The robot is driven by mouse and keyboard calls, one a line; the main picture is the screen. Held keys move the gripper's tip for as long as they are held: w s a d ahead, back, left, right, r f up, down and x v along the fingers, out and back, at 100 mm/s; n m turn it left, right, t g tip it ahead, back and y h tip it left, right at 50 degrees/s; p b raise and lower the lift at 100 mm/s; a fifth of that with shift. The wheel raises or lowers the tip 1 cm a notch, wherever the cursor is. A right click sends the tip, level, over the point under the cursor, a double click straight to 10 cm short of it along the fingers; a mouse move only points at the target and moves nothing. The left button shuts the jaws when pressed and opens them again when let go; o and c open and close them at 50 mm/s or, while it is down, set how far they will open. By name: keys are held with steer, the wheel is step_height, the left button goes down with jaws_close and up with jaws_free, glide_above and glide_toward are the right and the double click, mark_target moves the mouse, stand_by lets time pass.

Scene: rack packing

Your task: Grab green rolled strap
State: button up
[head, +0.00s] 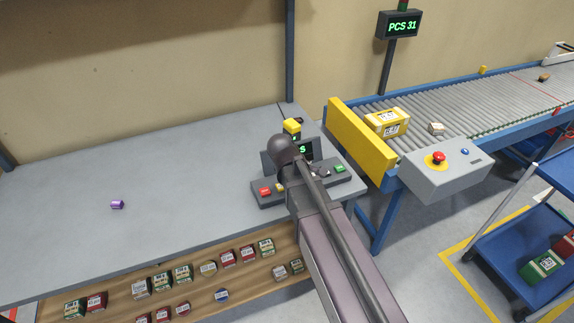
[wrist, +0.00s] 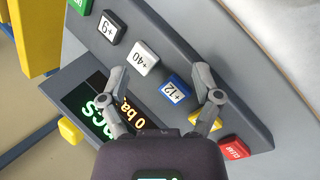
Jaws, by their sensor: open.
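No green rolled strap can be made out in either view. A small purple rolled item (head: 117,204) lies alone on the left part of the grey table (head: 60,235) in the head view. My gripper (wrist: 161,80) is open and empty in the wrist view. Its two fingers are spread above a grey button panel (wrist: 232,75). In the head view my arm hides part of this panel, and the fingers are hard to make out there.
The panel has a green-lit display (wrist: 105,112) and coloured buttons, including a blue one (wrist: 176,90) and a red one (wrist: 234,148). A shelf (head: 245,283) under the table holds several labelled boxes. A roller conveyor (head: 465,98) with a yellow box (head: 387,121) stands right. The table's left half is mostly clear.

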steer(key=s+d+f+m+g+y+b, duration=0.2)
steer(key=s+d+f+m+y, duration=0.25)
steer(key=s+d+m, duration=0.35)
steer(key=s+r+m+p, duration=0.3)
steer(key=r+p, duration=0.5)
steer(key=shift+s+d+r+m+g, duration=0.2)
steer(key=shift+d+m+g, duration=0.1)
steer(key=shift+g, duration=0.1)
steer(key=shift+f+y, duration=0.1)
steer(key=shift+y, duration=0.15)
steer(key=c, duration=0.3)
steer(key=shift+c, duration=0.2)
